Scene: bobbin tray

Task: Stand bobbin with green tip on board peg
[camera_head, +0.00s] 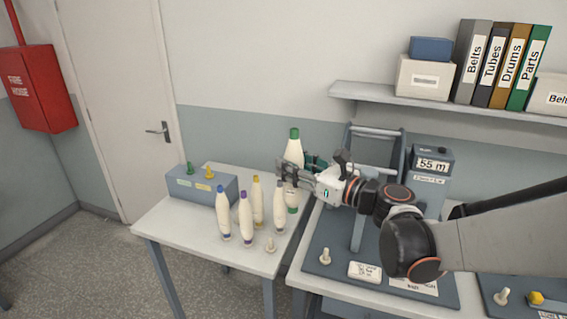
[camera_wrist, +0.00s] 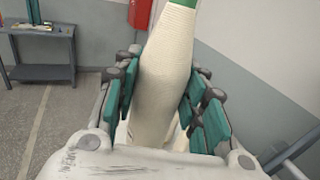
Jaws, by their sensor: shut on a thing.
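The bobbin with the green tip (camera_head: 293,150) is cream and roughly upright, with a green lower end. My gripper (camera_head: 287,173) is shut around its middle. In the wrist view the bobbin (camera_wrist: 165,65) stands between the teal pads of my gripper (camera_wrist: 163,105), its top leaning slightly right. Its lower end shows by the right edge of the left table (camera_head: 180,230); its exact height above the table cannot be told. A blue-grey board (camera_head: 330,285) on the right table carries a bare cream peg (camera_head: 325,256).
Several bobbins with blue (camera_head: 223,210), purple (camera_head: 245,220) and yellow (camera_head: 257,205) tips stand on the left table beside a bare peg (camera_head: 270,244). A grey box (camera_head: 185,188) is behind them. A 55 m machine (camera_head: 432,165) stands behind the board; a label block (camera_head: 365,271) lies on it.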

